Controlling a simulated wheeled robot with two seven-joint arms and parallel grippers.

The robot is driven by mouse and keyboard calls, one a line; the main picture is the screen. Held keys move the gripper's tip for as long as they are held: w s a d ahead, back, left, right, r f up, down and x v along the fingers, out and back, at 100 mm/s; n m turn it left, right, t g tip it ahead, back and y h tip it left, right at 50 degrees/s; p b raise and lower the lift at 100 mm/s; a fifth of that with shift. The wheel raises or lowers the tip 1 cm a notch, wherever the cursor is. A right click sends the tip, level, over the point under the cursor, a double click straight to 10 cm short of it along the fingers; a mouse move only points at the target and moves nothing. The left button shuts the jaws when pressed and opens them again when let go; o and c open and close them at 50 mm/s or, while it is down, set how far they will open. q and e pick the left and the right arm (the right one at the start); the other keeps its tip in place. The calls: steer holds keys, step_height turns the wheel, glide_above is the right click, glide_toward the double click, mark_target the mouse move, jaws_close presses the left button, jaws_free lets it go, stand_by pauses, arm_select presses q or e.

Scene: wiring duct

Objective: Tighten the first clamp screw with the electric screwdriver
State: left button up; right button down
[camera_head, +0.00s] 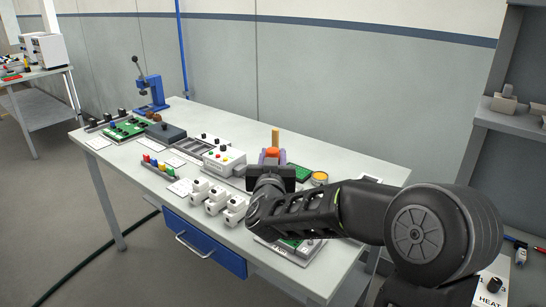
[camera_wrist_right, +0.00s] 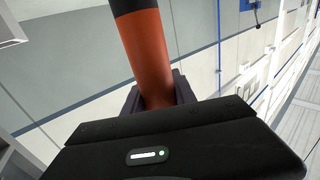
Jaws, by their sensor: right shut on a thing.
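My right gripper (camera_head: 272,161) is over the right part of the workbench, its arm coming in from the right. It is shut on the electric screwdriver, whose orange body (camera_head: 272,152) shows between its fingers. In the right wrist view the screwdriver (camera_wrist_right: 146,55) is an orange cylinder with a black end, held between the dark fingers of the gripper (camera_wrist_right: 158,96). The screwdriver's bit is not visible. I cannot make out the first clamp screw; the gripper and arm cover part of the bench there. My left gripper is not in view.
The workbench (camera_head: 330,162) carries several white blocks (camera_head: 215,198), a white control box (camera_head: 224,159), a row of coloured pieces (camera_head: 158,168) and a blue press (camera_head: 150,92).

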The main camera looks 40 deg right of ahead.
steer(key=shift+f+b, duration=0.85)
steer(key=shift+f, duration=0.15)
stand_by(1.9)
steer(key=shift+r, duration=0.1)
step_height(320, 180, up, 6)
steer(key=p, duration=0.5)
steer(key=shift+r, duration=0.1)
stand_by(1.1)
